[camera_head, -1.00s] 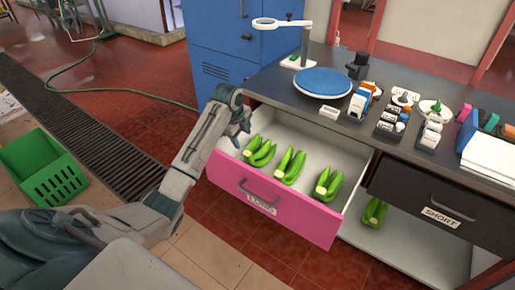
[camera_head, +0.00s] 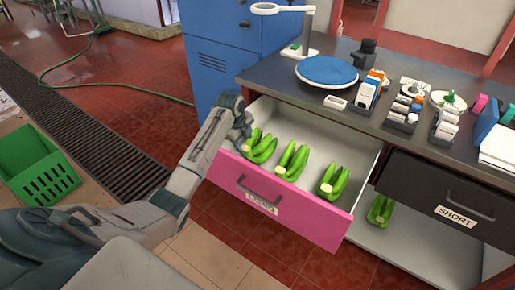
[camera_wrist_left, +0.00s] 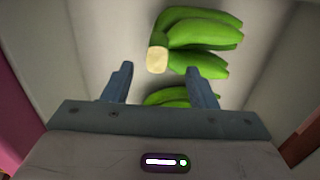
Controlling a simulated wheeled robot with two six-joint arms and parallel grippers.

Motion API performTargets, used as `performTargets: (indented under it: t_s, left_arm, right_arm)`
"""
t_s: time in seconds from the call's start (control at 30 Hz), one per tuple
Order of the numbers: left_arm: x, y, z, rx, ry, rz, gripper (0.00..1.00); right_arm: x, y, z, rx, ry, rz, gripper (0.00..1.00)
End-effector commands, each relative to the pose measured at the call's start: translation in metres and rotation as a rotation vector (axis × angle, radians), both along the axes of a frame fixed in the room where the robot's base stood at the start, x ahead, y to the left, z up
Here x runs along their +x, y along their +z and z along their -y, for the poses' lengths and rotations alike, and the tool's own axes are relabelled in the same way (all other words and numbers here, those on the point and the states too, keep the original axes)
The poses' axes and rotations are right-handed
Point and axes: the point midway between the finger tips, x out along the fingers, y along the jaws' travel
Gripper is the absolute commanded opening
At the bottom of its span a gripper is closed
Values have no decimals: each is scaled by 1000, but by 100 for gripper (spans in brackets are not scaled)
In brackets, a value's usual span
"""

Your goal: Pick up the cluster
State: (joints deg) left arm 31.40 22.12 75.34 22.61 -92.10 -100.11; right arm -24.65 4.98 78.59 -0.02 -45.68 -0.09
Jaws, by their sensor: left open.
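Three green banana clusters lie in a row in the open pink-fronted drawer (camera_head: 230,174): a left one (camera_head: 260,149), a middle one (camera_head: 291,161) and a right one (camera_head: 333,181). My left gripper (camera_head: 243,128) is over the drawer's left end, close to the left cluster and partly hidden by its own wrist. In the left wrist view the gripper (camera_wrist_left: 158,84) is open and empty. One cluster (camera_wrist_left: 203,40), with a pale cut stem end, lies beyond the fingertips. Part of another cluster (camera_wrist_left: 168,96) shows between the fingers. My right gripper is out of view.
Another cluster (camera_head: 380,211) lies on the lower shelf, below the closed black SHORT drawer (camera_head: 440,200). The dark countertop (camera_head: 300,93) holds a blue disc (camera_head: 326,71), a lamp and several small items. A green crate (camera_head: 35,170) stands on the floor at left.

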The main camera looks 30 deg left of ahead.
Motion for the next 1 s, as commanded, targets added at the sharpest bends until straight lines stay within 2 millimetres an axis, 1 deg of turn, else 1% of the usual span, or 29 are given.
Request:
performTargets:
  t_s: [0.2,0.3,0.4,0.6,0.67,0.8,0.87,0.9,1.0]
  left_arm:
    - [6,-32,1,-2,0,-4,52]
    - [9,-43,1,-1,1,-2,52]
    - [10,-48,1,0,0,-2,52]
    - [10,-48,1,0,-1,-1,52]
    - [10,-48,1,0,0,-1,41]
    - [10,-48,1,0,0,-1,13]
    - [10,-48,1,0,0,-1,1]
    - [10,-48,1,0,0,-1,0]
    - [11,-46,0,1,-1,4,0]
  right_arm:
    - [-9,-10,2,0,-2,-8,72]
    - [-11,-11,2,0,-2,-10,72]
    - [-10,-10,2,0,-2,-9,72]
    - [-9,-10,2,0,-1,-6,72]
    - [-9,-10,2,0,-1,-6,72]
    - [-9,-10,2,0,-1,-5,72]
    - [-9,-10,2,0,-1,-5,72]
    - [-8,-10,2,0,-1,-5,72]
    - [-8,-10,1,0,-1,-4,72]
